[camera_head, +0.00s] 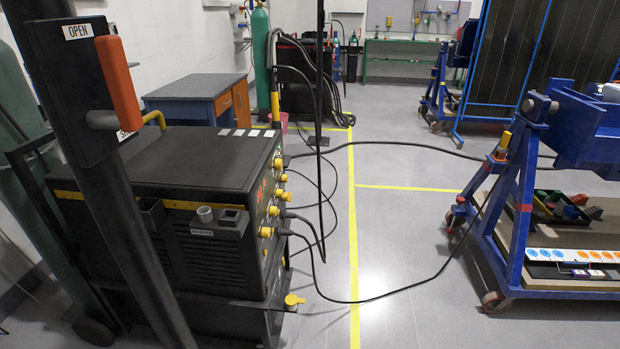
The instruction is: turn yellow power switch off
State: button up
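A black welding power unit (190,165) with yellow trim stands at the left. Its right-hand face carries several yellow knobs (265,232) and a red lit display. A larger yellow switch-like knob (293,300) sticks out low on the same side, near the floor. The frame does not show clearly which yellow part is the power switch, nor its on or off position. My gripper is not in view, and nothing is seen touching the unit.
A dark post with an orange handle (118,84) and an "OPEN" label stands in front of the unit. Black cables (365,300) run across the floor. A blue wheeled jig frame (515,215) stands at right. Grey floor (400,240) between is mostly clear.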

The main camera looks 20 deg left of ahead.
aim_at(287, 196)
jog(key=i, duration=1.35)
jog(key=u, duration=1.5)
jog(key=k, duration=0.6)
jog(key=z, duration=0.45)
jog(key=i, duration=1.3)
jog(key=u, duration=0.65)
